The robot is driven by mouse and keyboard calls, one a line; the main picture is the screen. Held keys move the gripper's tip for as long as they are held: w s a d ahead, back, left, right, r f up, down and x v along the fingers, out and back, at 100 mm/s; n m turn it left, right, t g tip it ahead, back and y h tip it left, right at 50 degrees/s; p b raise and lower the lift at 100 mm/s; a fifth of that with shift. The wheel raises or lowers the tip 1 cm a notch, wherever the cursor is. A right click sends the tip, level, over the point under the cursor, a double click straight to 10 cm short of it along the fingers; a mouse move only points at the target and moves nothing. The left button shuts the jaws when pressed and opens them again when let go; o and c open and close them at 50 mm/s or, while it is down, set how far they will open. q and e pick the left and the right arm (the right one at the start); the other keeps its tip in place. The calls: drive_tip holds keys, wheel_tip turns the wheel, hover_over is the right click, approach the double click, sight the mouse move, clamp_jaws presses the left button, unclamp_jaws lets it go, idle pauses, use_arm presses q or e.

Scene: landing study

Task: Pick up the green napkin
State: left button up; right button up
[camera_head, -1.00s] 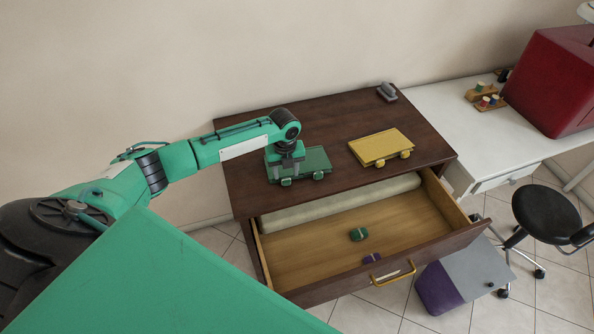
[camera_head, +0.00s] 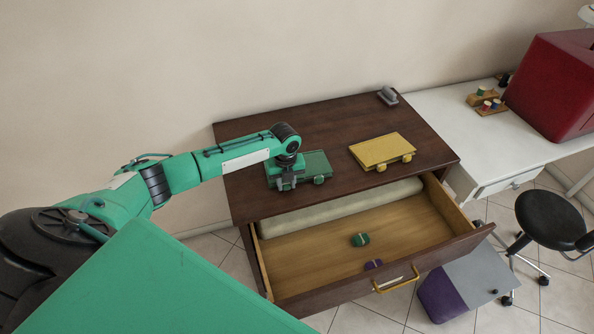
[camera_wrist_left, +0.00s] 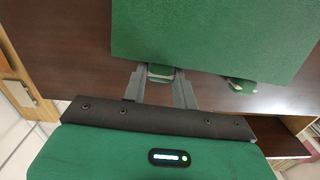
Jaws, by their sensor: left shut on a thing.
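My right gripper is not in view.
A yellow board (camera_head: 382,149) with yellow bundles lies to the right on the desk. A grey object (camera_head: 387,96) stands at the desk's back right.

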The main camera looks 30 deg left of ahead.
use_arm(q)
drive_tip(key=shift+o, duration=0.9)
drive_tip(key=c, duration=0.4)
wheel_tip(320, 180, up, 7)
drive_tip(key=p, duration=0.6)
